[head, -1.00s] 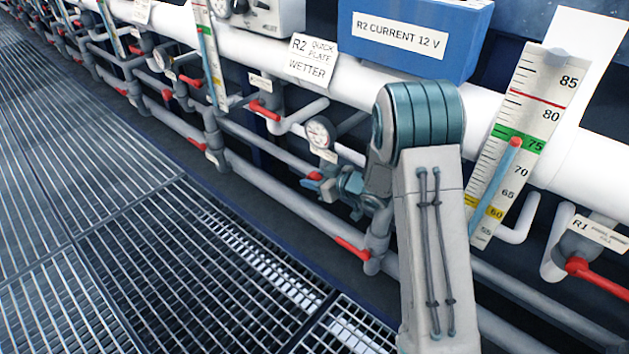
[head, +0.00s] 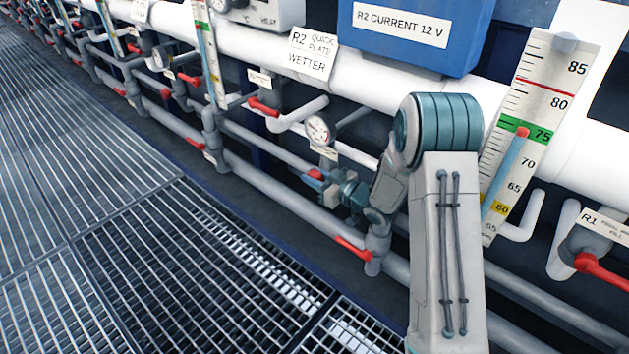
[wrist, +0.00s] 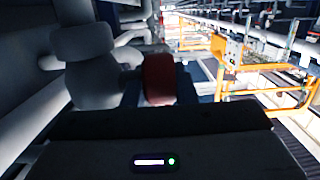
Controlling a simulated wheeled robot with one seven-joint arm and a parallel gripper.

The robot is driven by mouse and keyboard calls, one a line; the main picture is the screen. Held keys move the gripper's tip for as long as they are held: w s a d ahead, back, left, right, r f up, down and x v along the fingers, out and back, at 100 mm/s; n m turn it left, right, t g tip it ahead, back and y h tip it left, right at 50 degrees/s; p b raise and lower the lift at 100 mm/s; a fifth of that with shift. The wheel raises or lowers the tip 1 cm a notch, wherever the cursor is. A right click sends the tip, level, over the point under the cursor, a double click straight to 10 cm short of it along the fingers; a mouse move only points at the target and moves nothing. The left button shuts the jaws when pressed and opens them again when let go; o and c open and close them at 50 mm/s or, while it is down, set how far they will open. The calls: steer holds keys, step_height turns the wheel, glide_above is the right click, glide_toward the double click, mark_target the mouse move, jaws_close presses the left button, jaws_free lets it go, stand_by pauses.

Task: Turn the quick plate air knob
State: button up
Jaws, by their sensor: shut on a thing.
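The red knob (head: 315,175) sits on the pipework below a round gauge (head: 318,129), near the middle of the head view. My gripper (head: 325,188) is at the knob and shut on it, with the fingers partly hidden by the knob and my wrist. In the wrist view the dark red knob (wrist: 159,80) stands just past the gripper's dark body, beside a grey valve body (wrist: 92,68). The label by the knob is too small to read.
Grey and white pipes run along the rack, with other red handles (head: 264,107), (head: 352,247) close by. A blue box (head: 415,35) sits above, and a scale gauge (head: 520,130) stands right of my arm. Open grating floor (head: 150,260) lies at left.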

steer(key=shift+d+t+y, duration=0.1)
steer(key=shift+t+y, duration=0.8)
steer(key=shift+y, duration=0.3)
steer(key=o, duration=0.7)
